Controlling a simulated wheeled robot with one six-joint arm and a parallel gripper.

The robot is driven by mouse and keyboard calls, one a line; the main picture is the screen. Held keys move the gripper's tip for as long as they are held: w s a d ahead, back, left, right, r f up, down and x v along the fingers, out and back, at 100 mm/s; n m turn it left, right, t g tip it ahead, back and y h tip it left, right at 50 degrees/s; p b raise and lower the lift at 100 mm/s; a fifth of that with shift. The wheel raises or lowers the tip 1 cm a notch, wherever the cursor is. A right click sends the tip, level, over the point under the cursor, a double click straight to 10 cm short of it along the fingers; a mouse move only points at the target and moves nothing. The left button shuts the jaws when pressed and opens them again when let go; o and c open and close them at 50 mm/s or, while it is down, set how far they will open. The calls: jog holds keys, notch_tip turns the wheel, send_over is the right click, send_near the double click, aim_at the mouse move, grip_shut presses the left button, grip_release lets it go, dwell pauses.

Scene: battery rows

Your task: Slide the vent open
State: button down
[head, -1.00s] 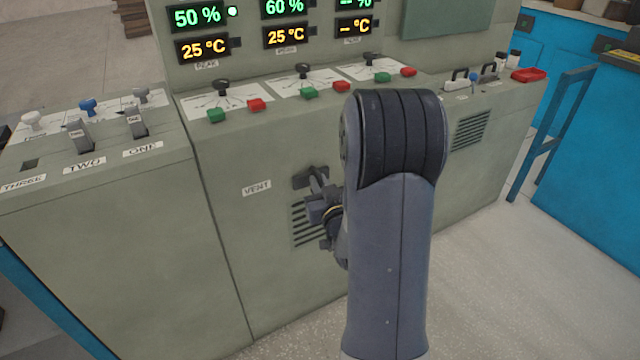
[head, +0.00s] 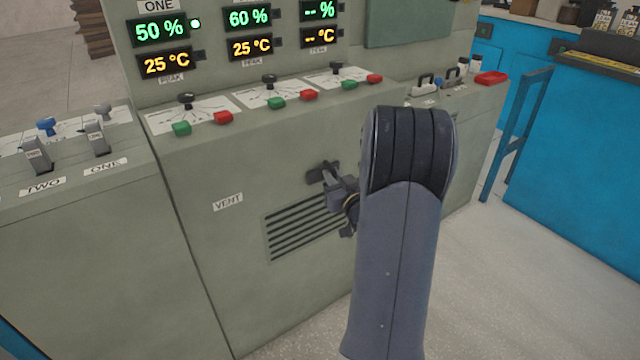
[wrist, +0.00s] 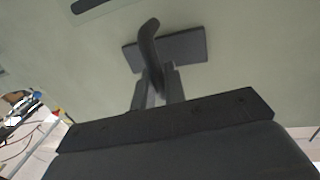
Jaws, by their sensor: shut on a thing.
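The vent (head: 300,231) is a set of dark horizontal slats in the grey-green cabinet front, right of the VENT label (head: 228,202). A wide stretch of slats is exposed, and my arm hides the right end. Above the slats, a dark slider plate (head: 318,174) bears a curved handle. In the wrist view the plate (wrist: 187,48) and the handle (wrist: 149,40) show close up. My gripper (head: 335,183) is shut on the handle. Its fingers (wrist: 157,80) stand on both sides of the handle's lower part.
Red and green buttons (head: 277,103) and small levers line the ledge above. Switches (head: 97,138) stand on the console at left. A blue frame (head: 508,130) stands at right. The floor (head: 510,270) at right is clear.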

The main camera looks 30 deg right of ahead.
jog(key=shift+d+r, duration=0.15)
jog(key=shift+d, duration=0.05)
jog(key=c, duration=1.5)
grip_release()
jog(key=shift+d, duration=0.1)
jog(key=shift+c, duration=0.2)
jog(key=s+a+p, duration=0.1)
jog(key=s, duration=0.9)
jog(key=shift+s+a, duration=0.35)
jog(key=shift+a, duration=0.05)
jog(key=shift+w, duration=0.1)
jog(key=w, duration=0.3)
jog(key=w+d, duration=0.1)
jog(key=w, duration=0.2)
jog(key=w+b, duration=0.1)
jog(key=w, duration=0.3)
jog(key=shift+w+d+f, duration=0.1)
jog(key=shift+d+f, duration=0.1)
jog(key=shift+d, duration=0.05)
jog(key=shift+w, duration=0.25)
jog(key=shift+a, duration=0.5)
